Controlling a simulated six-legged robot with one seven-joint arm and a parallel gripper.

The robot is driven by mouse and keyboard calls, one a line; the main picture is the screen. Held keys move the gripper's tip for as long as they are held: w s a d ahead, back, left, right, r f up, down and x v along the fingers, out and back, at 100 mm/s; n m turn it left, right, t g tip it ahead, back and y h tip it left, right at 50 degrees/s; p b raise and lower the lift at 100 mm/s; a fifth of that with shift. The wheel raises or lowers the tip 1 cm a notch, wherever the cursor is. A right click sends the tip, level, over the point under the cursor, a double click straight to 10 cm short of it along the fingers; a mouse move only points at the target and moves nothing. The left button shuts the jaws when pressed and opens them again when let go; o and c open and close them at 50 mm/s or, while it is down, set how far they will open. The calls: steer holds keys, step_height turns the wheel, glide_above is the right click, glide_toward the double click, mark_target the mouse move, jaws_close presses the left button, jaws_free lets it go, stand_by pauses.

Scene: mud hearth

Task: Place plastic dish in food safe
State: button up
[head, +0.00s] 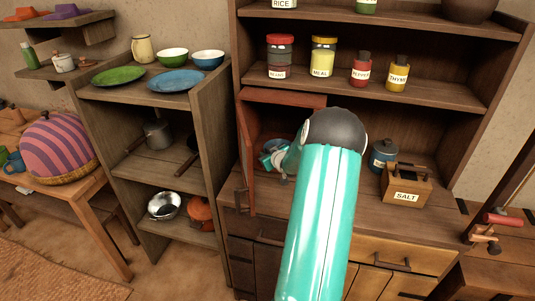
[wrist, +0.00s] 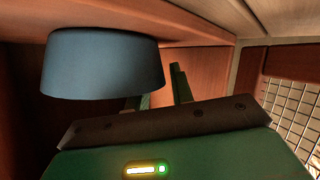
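The food safe is a reddish wooden box (head: 285,99) on the cabinet counter, with its door (head: 246,160) swung open at the left. My arm reaches into its opening, and my gripper (head: 272,160) shows small there, partly hidden by my own arm. In the wrist view, a blue dish (wrist: 103,66) is inside the reddish box, close to my gripper (wrist: 160,92). The two fingers stand apart, with a visible gap between them. The dish covers part of the left finger; whether they touch I cannot tell.
A wire mesh panel (wrist: 292,108) is at the right in the wrist view. A salt box (head: 407,184) and a blue canister (head: 383,153) stand right of the safe. Labelled jars (head: 323,57) stand above. Plates and bowls (head: 174,79) fill the left shelf.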

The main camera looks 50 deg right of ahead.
steer(key=shift+o, duration=0.2)
steer(key=shift+r, duration=0.1)
steer(key=v, duration=1.2)
steer(key=shift+w+a+r, duration=0.1)
steer(key=shift+a, duration=0.05)
